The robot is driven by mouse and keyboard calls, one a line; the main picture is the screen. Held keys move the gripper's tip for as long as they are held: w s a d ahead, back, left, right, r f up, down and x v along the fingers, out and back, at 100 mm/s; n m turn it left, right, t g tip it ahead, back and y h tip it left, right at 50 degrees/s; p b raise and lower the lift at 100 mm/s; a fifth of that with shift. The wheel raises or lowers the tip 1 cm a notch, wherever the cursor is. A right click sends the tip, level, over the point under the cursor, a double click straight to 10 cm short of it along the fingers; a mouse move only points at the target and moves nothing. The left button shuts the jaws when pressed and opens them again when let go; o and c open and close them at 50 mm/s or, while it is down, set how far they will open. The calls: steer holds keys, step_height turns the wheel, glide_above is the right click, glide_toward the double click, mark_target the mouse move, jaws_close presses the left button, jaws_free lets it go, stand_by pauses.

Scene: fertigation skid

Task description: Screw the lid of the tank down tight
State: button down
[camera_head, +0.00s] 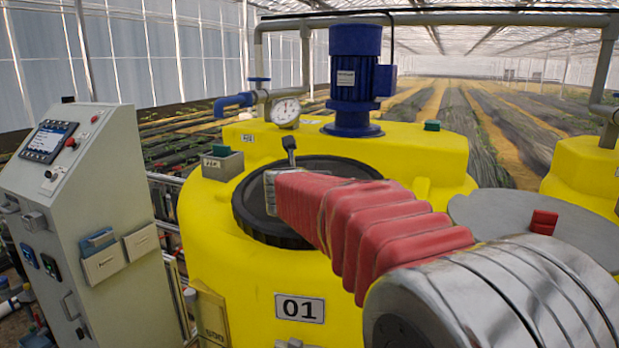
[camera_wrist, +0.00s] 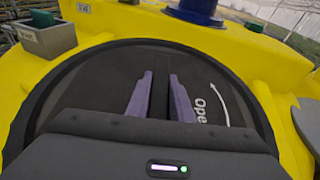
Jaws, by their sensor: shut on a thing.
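The black round lid (camera_head: 247,222) lies on the yellow tank (camera_head: 240,290) marked 01. In the wrist view the lid (camera_wrist: 90,88) fills most of the picture, with a raised bar across its middle, part of the word "Open" and a white curved line. My gripper (camera_wrist: 160,88) has its two purple fingers on either side of this bar and is shut on it. In the head view my red-sleeved arm covers the right part of the lid, and the fingertips are hidden. How tight the lid sits cannot be told.
A blue motor (camera_head: 355,80) and a pressure gauge (camera_head: 285,112) stand behind the lid. A grey box (camera_head: 222,165) sits at its back left. A control cabinet (camera_head: 85,220) stands at left. A grey disc-shaped cover (camera_head: 480,212) lies at right.

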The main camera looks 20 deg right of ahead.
steer(key=shift+f+m+g+h, duration=0.35)
steer(key=shift+m+g+h, duration=0.15)
steer(key=shift+m+h, duration=0.15)
steer(key=shift+m+g+h, duration=0.5)
steer(key=shift+m+h, duration=0.25)
steer(key=c, duration=1)
jaws_free()
steer(key=shift+r, duration=0.25)
steer(key=shift+s+a+r, duration=0.15)
steer(key=shift+r, duration=1.2)
steer(key=shift+s+a+r, duration=0.1)
steer(key=shift+r, duration=1.2)
steer(key=shift+s+a+r, duration=0.15)
steer(key=shift+r, duration=1.2)
